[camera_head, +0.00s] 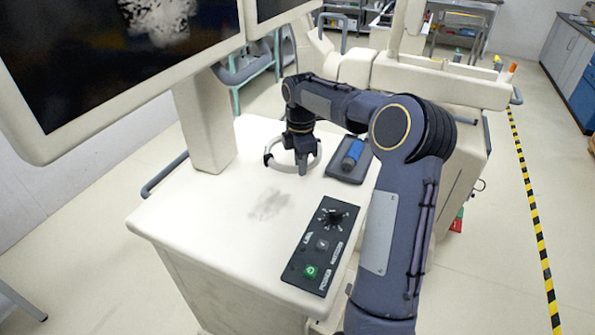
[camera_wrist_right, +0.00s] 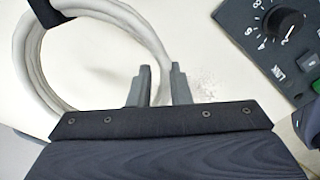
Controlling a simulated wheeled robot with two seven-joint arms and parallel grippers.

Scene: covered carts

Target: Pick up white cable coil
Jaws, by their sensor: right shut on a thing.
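The white cable coil (camera_head: 279,167) is on the white cart top (camera_head: 215,215), left of the dark tray, with a dark tie on its left side. In the right wrist view the coil (camera_wrist_right: 24,72) shows as several pale strands in a loop, with a dark tie at the top left. My right gripper (camera_head: 302,171) points down at the coil's right side. In the wrist view its two fingers (camera_wrist_right: 164,75) are close together with the coil's strand between them, shut on it. Whether the coil is clear of the surface I cannot tell. My left gripper is out of view.
A dark tray (camera_head: 345,174) with a blue-handled item (camera_head: 352,153) lies right of the coil. A black control panel (camera_head: 322,245) with a knob and green button is on the cart's front right. A monitor (camera_head: 110,70) overhangs the left. The cart's left front is clear.

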